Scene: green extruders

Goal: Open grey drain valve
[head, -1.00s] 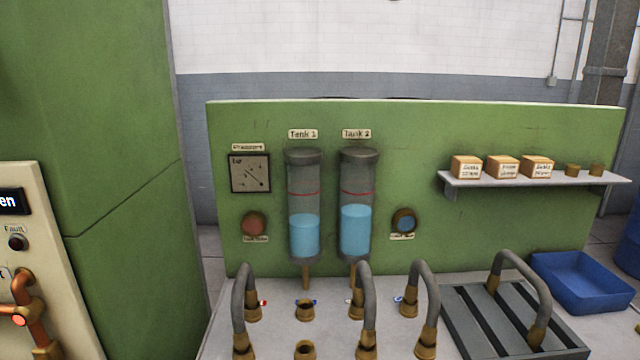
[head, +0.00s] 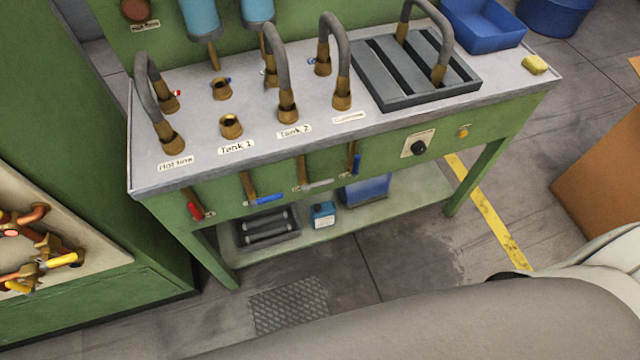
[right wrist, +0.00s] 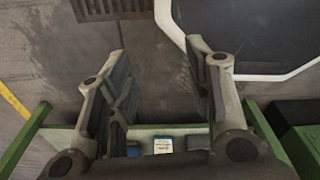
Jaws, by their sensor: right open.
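The grey drain valve (head: 318,184) sits under the front edge of the bench, below the Tank 2 label. Its grey handle lies roughly horizontal on a brass pipe. A red-handled valve (head: 194,209) and a blue-handled valve (head: 266,200) are to its left. Another blue-handled valve (head: 357,163) is to its right, with its handle upright. My right gripper (right wrist: 157,58) is open and empty in the right wrist view, above the floor near a green frame. The grey valve cannot be made out in that view. My left gripper is not in view.
The bench (head: 230,170) carries hoses, brass fittings and a slatted grey tray (head: 385,70). A pipe panel (head: 60,240) stands left. The floor in front is open.

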